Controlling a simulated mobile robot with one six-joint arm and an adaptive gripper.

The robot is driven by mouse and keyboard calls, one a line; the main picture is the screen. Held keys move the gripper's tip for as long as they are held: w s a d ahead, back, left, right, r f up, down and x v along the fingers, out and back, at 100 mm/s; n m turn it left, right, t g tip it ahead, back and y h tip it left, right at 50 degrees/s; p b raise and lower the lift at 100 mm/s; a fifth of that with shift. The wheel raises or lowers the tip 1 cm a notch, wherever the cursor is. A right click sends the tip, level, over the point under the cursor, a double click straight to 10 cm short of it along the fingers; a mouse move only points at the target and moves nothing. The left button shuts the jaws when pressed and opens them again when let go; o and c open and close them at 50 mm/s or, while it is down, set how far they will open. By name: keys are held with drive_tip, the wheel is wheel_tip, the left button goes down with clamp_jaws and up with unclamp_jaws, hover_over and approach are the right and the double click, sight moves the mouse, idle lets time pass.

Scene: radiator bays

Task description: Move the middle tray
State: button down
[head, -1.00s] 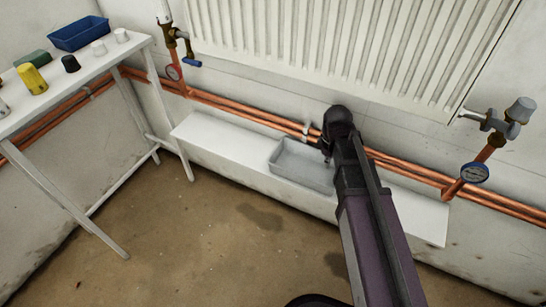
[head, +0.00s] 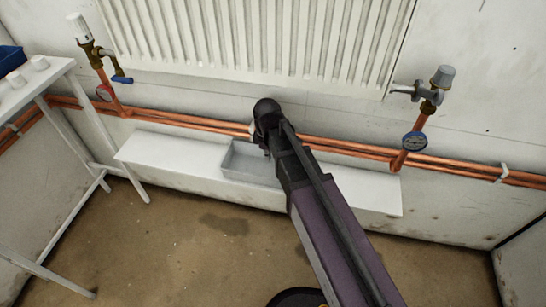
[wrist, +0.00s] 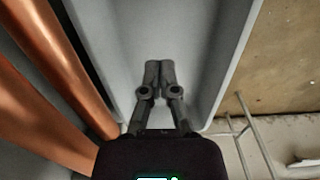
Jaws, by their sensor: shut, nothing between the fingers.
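A shallow grey tray (head: 236,173) sits on the low white shelf (head: 165,152) below the radiator, near the shelf's middle. In the head view my arm covers its right part. My gripper (wrist: 160,66) is shut and empty. In the wrist view its fingertips are together over the inside of the grey tray (wrist: 222,70), between the tray's long walls. I cannot tell whether they touch the tray's floor. In the head view the fingers are mostly hidden by my arm.
Copper pipes (head: 190,122) run along the wall just above the shelf, close beside my gripper. A valve with a gauge (head: 414,141) stands right, another valve (head: 98,55) left. A white table (head: 30,88) with a blue bin (head: 10,60) is at the left. The floor in front is clear.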

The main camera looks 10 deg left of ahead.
approach(221, 157)
drive_tip(key=shift+s+d+f, duration=0.2)
drive_tip(key=shift+s+f, duration=0.3)
drive_tip(key=shift+s, duration=0.05)
drive_tip(key=shift+s+d+f, duration=0.2)
drive_tip(key=shift+s+f, duration=0.25)
drive_tip(key=shift+s, duration=0.1)
drive_tip(key=shift+d+f+b, duration=0.15)
drive_tip(key=shift+f+b, duration=0.35)
drive_tip(key=shift+b, duration=0.05)
wheel_tip(221, 157, down, 4)
drive_tip(key=b, duration=0.4)
drive_tip(key=shift+s+f, duration=0.1)
drive_tip(key=shift+d, duration=0.5)
